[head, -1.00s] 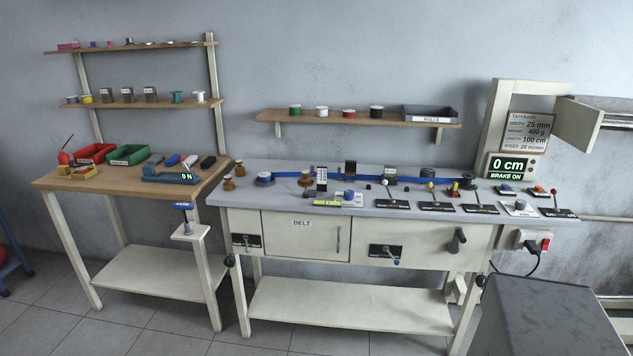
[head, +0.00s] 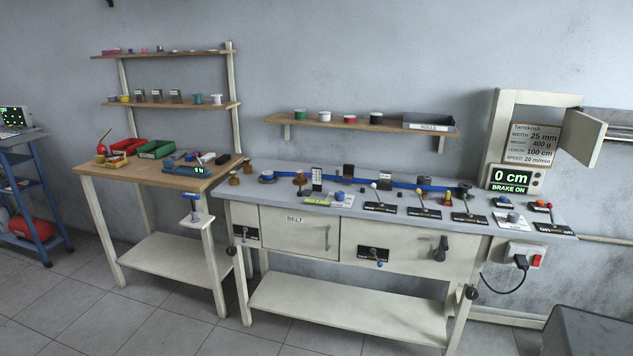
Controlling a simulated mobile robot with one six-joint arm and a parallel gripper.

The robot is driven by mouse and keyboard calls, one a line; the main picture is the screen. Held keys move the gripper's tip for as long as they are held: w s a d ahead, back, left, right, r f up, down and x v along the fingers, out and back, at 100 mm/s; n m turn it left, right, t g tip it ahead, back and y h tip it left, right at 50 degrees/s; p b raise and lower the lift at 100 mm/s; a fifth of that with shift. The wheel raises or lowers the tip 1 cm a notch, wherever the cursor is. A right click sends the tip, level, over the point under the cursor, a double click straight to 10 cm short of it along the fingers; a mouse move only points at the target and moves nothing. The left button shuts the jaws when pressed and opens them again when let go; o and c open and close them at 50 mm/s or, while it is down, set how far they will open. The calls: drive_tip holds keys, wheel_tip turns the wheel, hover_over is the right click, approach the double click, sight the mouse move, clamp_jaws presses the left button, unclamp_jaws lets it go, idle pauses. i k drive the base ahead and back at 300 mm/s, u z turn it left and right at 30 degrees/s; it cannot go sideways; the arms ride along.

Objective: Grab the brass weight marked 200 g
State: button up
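All are too small for any marking to be read, so I cannot tell which is 200 g. My gripper is not in view.
Control levers and labels line the machine's front edge. A blue cart (head: 22,163) stands far left. The tiled floor (head: 170,320) in front is clear.

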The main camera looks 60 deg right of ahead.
sight(299, 179)
drive_tip(key=k, duration=0.2)
drive_tip(key=u, duration=0.25)
drive_tip(key=i, duration=2.65)
drive_tip(key=z, duration=1.3)
drive_tip(key=i, duration=0.95)
drive_tip(key=z, duration=0.6)
